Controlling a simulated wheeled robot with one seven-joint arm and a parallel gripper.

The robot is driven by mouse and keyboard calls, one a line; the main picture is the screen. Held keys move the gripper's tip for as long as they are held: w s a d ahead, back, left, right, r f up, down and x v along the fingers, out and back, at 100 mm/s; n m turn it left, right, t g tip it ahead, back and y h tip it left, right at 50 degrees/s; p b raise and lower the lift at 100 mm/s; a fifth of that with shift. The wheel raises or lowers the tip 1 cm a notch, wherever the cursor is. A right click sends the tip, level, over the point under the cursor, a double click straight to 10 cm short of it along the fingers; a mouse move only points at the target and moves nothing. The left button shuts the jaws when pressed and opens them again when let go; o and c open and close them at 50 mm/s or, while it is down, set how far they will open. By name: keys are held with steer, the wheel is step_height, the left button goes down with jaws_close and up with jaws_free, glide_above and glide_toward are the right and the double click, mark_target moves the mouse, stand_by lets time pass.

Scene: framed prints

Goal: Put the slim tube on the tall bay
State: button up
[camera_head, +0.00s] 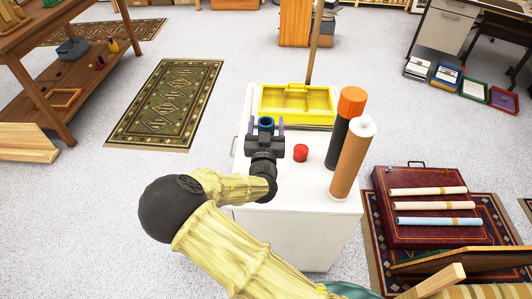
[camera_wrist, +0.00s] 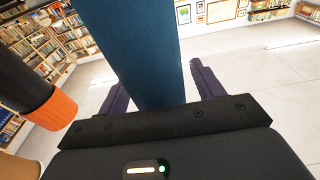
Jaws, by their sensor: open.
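A blue tube (camera_head: 265,122) stands between the spread fingers of my gripper (camera_head: 265,128) over the white cabinet (camera_head: 298,195). It also shows in the wrist view (camera_wrist: 135,45), where my purple fingers (camera_wrist: 160,95) flank it, with a gap at the right finger. My gripper is open. The tube's lower part is hidden in the head view. A black tube with an orange cap (camera_head: 351,101) and a thicker brown tube with a white cap (camera_head: 352,160) stand upright to the right. I cannot tell which place is the tall bay.
A yellow divided tray (camera_head: 297,88) sits at the cabinet's back. A dark red case (camera_head: 440,235) with rolled prints is on the floor at right. A wooden table (camera_head: 35,30) stands at left.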

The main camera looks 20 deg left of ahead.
jaws_close()
steer(key=shift+r, duration=0.1)
step_height(320, 180, up, 10)
steer(key=shift+f+p, duration=0.1)
steer(key=shift+p, duration=0.25)
stand_by(0.7)
